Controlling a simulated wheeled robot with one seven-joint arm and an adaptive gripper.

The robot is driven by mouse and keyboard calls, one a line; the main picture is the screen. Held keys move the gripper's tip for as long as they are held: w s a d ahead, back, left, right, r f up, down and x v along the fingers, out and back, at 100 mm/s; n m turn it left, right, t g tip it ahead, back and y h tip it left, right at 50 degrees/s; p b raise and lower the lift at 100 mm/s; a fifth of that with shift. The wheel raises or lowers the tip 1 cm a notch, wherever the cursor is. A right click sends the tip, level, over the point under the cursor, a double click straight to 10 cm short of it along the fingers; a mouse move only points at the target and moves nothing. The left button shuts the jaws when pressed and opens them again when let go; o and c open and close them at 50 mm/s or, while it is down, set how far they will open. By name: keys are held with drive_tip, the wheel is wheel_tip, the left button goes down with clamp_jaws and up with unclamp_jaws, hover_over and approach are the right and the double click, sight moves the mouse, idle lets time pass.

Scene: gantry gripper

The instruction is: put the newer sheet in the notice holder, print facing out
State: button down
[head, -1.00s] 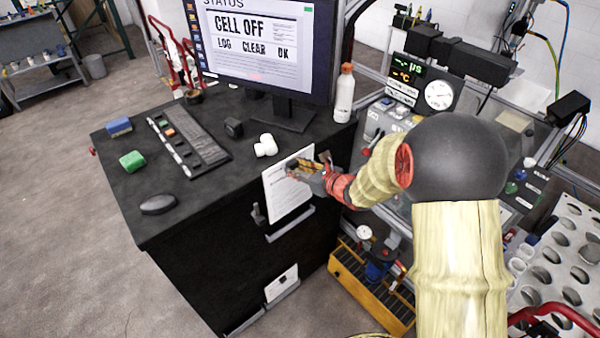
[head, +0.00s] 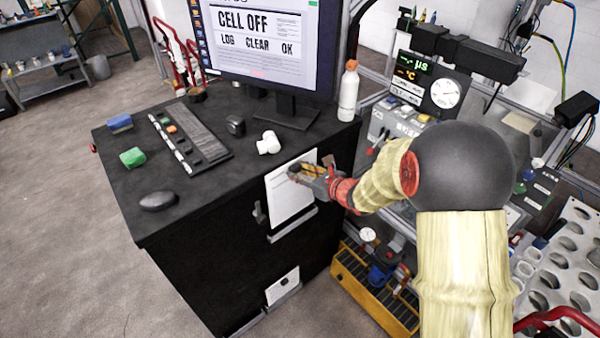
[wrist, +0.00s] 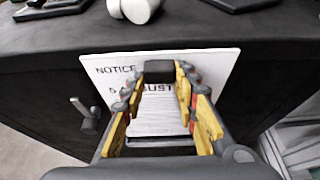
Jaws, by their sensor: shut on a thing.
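My gripper (head: 300,172) is shut on the upper part of a white sheet (head: 290,200) at the front face of the black desk. In the wrist view the sheet (wrist: 105,62) faces me with its print, reading "NOTICE" and a date ending in "UST"; my fingers (wrist: 158,72) cover part of it. The sheet stands nearly upright. A grey holder ledge (head: 293,225) lies at its bottom edge; I cannot tell whether the edge is inside it. A second white sheet (head: 282,287) is lower on the desk front, at a lower ledge (head: 270,308).
A dark handle (head: 259,213) is left of the held sheet. On the desktop (head: 215,185) are a white pipe fitting (head: 268,143), a mouse (head: 158,201), a monitor (head: 265,45) and a bottle (head: 348,92). A yellow crate (head: 375,290) stands right of the desk.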

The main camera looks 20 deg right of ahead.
drive_tip(key=shift+f+b, duration=1.2)
drive_tip(key=shift+f, duration=0.35)
drive_tip(key=shift+b, duration=0.7)
idle(0.6)
drive_tip(key=shift+f+b, duration=1.95)
drive_tip(key=shift+f, duration=0.05)
drive_tip(key=c, duration=1.3)
unclamp_jaws()
approach(293, 184)
drive_tip(key=shift+v, duration=3)
drive_tip(key=shift+d+f+n, duration=0.1)
drive_tip(key=shift+f+n, duration=0.1)
drive_tip(key=shift+n, duration=0.1)
